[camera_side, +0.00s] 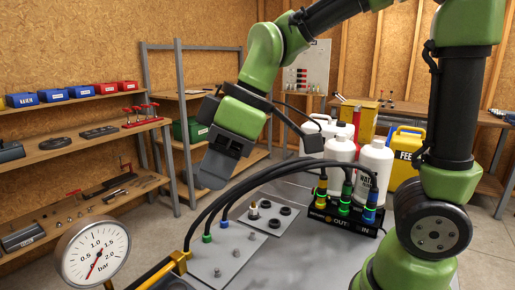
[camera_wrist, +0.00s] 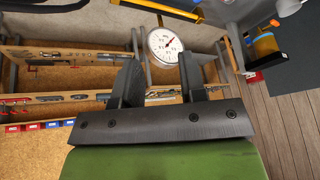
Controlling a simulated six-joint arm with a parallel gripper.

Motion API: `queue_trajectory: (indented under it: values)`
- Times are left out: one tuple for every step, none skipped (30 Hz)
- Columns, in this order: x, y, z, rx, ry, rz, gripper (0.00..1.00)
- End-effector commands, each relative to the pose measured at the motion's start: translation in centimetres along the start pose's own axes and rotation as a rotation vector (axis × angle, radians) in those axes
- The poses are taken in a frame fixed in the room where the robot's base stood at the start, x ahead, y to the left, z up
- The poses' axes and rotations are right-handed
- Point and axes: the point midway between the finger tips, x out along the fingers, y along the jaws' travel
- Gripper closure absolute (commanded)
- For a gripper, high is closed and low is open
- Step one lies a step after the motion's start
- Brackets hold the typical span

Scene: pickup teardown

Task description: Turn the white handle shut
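My gripper (camera_side: 213,178) hangs in the air left of the grey work table in the side view, pointing down. In the wrist view my gripper (camera_wrist: 160,65) has its two dark fingers apart with nothing between them. I cannot make out a white handle for certain in either view. A round pressure gauge (camera_side: 93,252) stands at the lower left, beside a yellow pipe (camera_side: 160,272). The gauge also shows beyond the fingertips in the wrist view (camera_wrist: 165,45).
The grey table (camera_side: 300,253) carries a plate with hose fittings (camera_side: 222,250) and a black block (camera_side: 342,226) with several coloured connectors. Black hoses (camera_side: 270,172) arch over it. White bottles (camera_side: 374,166) and a yellow can (camera_side: 404,157) stand behind. Wooden shelves (camera_side: 75,147) line the left.

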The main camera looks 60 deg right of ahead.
Motion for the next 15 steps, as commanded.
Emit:
queue_trajectory:
  values:
    - [-0.8,-0.1,0.5,0.048,0.016,0.017,0.62]
    - [-1.2,-0.2,0.8,0.077,0.022,0.026,0.62]
    - [-1.8,-0.2,1.2,0.117,0.032,0.036,0.62]
    - [-2.1,-0.3,1.5,0.145,0.039,0.043,0.62]
    - [-2.4,-0.4,1.7,0.172,0.046,0.050,0.62]
    - [-2.8,-0.5,2.1,0.207,0.055,0.059,0.62]
    - [-3.1,-0.5,2.3,0.231,0.061,0.065,0.62]
    - [-3.3,-0.6,2.6,0.253,0.067,0.071,0.62]
    - [-3.6,-0.7,2.9,0.281,0.074,0.077,0.62]
    - [-3.8,-0.7,3.0,0.299,0.080,0.081,0.62]
    - [-3.9,-0.8,3.2,0.316,0.084,0.084,0.62]
    - [-4.1,-0.8,3.4,0.333,0.089,0.088,0.62]
    - [-4.2,-0.8,3.5,0.346,0.091,0.090,0.62]
    - [-4.2,-0.9,3.6,0.354,0.094,0.092,0.62]
    - [-4.3,-0.9,3.7,0.364,0.097,0.095,0.62]
